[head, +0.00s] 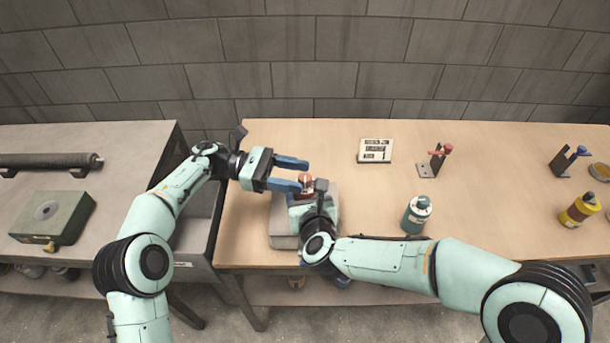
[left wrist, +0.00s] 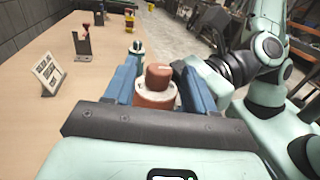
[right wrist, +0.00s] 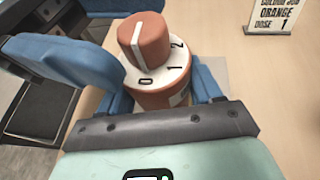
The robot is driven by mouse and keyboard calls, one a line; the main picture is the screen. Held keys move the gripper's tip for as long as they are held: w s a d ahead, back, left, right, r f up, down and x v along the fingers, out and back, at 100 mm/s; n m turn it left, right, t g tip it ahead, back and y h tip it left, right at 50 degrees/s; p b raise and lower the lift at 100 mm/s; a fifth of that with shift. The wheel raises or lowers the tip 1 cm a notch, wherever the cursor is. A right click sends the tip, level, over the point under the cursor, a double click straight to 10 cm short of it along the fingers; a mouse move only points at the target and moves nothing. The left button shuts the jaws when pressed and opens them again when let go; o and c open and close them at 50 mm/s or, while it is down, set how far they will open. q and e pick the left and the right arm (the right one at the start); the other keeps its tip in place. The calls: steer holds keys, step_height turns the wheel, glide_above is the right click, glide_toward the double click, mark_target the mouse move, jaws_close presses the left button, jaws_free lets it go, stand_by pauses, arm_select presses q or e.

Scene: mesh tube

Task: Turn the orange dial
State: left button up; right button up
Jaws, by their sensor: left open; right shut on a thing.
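The orange dial (right wrist: 145,45) is a knob with a white line on top, on a white ring marked 0, 1 and 2. The line runs roughly toward the 0. The dial tops an orange canister (right wrist: 160,97), above a grey block (head: 284,242). My right gripper (right wrist: 160,90) is shut on the canister's body; in the head view its arm hides much of it. My left gripper (head: 298,174) is open, its blue fingers pointing at the dial from the left. In the left wrist view the knob (left wrist: 158,77) shows between those fingers; contact cannot be told.
A sign (head: 375,150) stands behind; in the right wrist view it reads orange, dose 1. A teal bottle (head: 416,214), a red-topped bracket (head: 436,160), a blue-topped bracket (head: 567,161) and a yellow bottle (head: 579,210) stand to the right.

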arm_select(q)
steer(key=shift+x, duration=1.4)
steer(key=c, duration=1)
steer(key=shift+o, duration=0.2)
steer(key=shift+n+t, duration=1.15)
steer(key=shift+t, duration=0.65)
steer(key=shift+n+t, duration=1.15)
steer(key=shift+t, duration=0.65)
steer(key=o, duration=1)
steer(key=shift+c, duration=0.2)
steer(key=s+a, duration=0.2)
steer(key=a, duration=1)
